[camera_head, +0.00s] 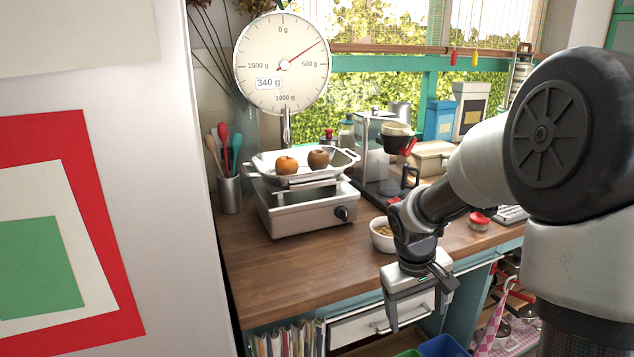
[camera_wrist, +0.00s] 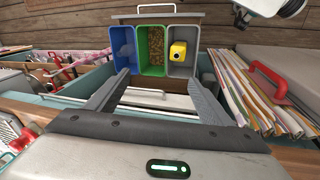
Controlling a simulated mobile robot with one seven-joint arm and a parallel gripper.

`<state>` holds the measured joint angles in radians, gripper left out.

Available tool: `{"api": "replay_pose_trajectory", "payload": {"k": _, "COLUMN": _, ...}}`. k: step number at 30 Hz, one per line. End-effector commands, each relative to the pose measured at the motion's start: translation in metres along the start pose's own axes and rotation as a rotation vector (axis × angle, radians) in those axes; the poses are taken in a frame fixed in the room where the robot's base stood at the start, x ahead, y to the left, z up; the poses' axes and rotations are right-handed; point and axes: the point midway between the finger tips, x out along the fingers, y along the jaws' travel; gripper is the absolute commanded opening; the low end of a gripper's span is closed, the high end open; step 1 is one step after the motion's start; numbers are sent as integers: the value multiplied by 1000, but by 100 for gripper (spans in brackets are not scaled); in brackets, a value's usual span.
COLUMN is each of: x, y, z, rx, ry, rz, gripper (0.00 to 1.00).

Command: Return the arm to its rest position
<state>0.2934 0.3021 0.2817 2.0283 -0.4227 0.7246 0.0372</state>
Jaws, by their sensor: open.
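My arm reaches in from the right of the head view, bent down over the front edge of the wooden counter (camera_head: 285,278). My gripper (camera_head: 420,314) points down in front of the drawer fronts, below the counter top. Its two fingers stand apart with nothing between them. In the wrist view my gripper (camera_wrist: 157,82) also shows open and empty, with a row of bins beyond the fingertips.
A scale with a dial (camera_head: 283,65) bears a pan (camera_head: 333,166) with two fruits. A bowl (camera_head: 382,236) stands close behind my wrist. Blue (camera_wrist: 124,46), green (camera_wrist: 143,68) and grey (camera_wrist: 181,70) bins lie below; a yellow object (camera_wrist: 178,49) is in the grey one. Books (camera_head: 290,341) stand left.

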Motion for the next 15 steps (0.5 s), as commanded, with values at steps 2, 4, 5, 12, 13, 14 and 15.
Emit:
{"api": "replay_pose_trajectory", "payload": {"k": 2, "x": -44, "y": -1, "z": 15, "rx": 33, "ry": 41, "rz": 27, "gripper": 74}}
{"api": "replay_pose_trajectory", "payload": {"k": 4, "x": -74, "y": -5, "z": 32, "rx": 67, "ry": 73, "rz": 36, "gripper": 74}}
{"api": "replay_pose_trajectory", "payload": {"k": 5, "x": -87, "y": -7, "z": 40, "rx": 82, "ry": 89, "rz": 38, "gripper": 74}}
{"api": "replay_pose_trajectory", "payload": {"k": 12, "x": -158, "y": -34, "z": 101, "rx": 194, "ry": 219, "rz": -6, "gripper": 74}}
{"api": "replay_pose_trajectory", "payload": {"k": 13, "x": -163, "y": -37, "z": 107, "rx": 204, "ry": 234, "rz": -15, "gripper": 74}}
{"api": "replay_pose_trajectory", "payload": {"k": 14, "x": -168, "y": -40, "z": 113, "rx": 213, "ry": 247, "rz": -25, "gripper": 74}}
{"api": "replay_pose_trajectory", "payload": {"k": 15, "x": -173, "y": -44, "z": 120, "rx": 224, "ry": 264, "rz": -37, "gripper": 74}}
